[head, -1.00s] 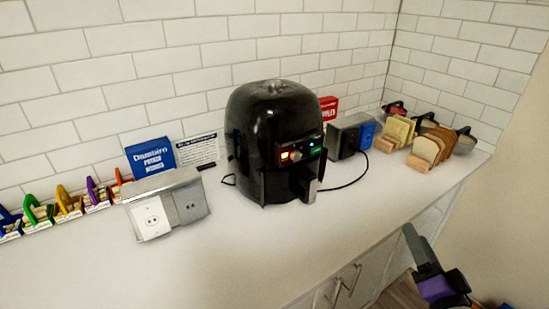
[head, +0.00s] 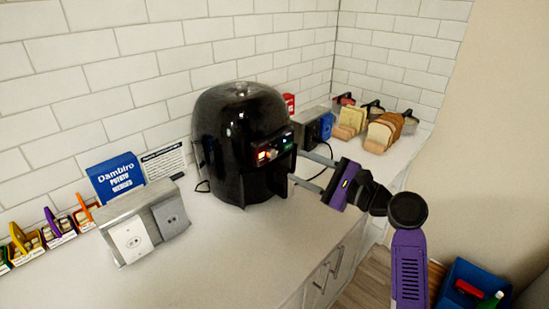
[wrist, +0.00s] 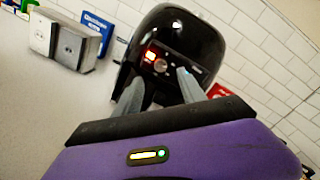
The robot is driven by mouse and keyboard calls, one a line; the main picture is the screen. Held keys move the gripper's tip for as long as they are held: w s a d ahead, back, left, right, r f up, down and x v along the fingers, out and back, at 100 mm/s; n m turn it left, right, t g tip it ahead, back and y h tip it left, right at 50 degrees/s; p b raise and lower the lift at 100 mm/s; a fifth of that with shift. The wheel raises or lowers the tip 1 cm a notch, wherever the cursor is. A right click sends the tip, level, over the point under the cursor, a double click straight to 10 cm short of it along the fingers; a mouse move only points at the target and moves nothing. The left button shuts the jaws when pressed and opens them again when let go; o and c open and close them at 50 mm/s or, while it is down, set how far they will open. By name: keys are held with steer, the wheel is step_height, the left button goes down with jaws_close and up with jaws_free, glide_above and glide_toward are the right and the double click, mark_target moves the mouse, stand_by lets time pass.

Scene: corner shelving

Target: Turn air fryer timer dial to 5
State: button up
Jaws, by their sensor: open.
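The black air fryer (head: 232,150) stands upright on the white counter against the tiled wall. Its front panel has a lit orange-red display (head: 266,155) and a round dial (head: 277,150) beside it. In the wrist view, the air fryer (wrist: 190,35) is straight ahead, with the grey dial (wrist: 160,66) just below the lit display (wrist: 150,56). My gripper (head: 298,166) is open and empty, its two fingers pointing at the front panel from the right. In the wrist view, the fingertips (wrist: 160,78) lie on either side of the dial. Contact and the dial's setting cannot be told.
The counter's front edge and cabinet handles (head: 328,268) lie below my arm.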

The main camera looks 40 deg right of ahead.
mark_target(274, 155)
steer(key=w, duration=0.5)
steer(key=w+p, duration=0.1)
steer(key=w, duration=0.1)
steer(key=shift+w+a, duration=0.25)
steer(key=shift+a, duration=0.15)
steer(key=shift+c, duration=0.5)
jaws_close()
